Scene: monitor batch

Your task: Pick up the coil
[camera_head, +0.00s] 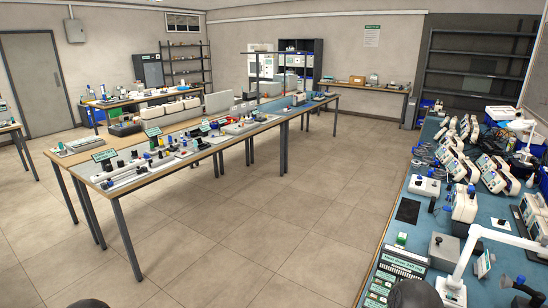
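I cannot single out a coil for certain; the items on the tables are small and crowded. A dark tangle of cable-like items (422,152) lies on the blue-topped workbench (398,236) at the right, too small to identify. Many small parts stand on the long wooden table (92,176) in the middle, among them black, red and blue pieces. Dark rounded shapes at the bottom edge seem to be parts of my arms. Neither gripper shows.
Open tiled floor (270,215) lies between the long table and the right workbench. The workbench holds several white devices (459,168) and a white jointed arm lamp (500,238). Shelves (186,62) and a door (37,82) stand at the back left.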

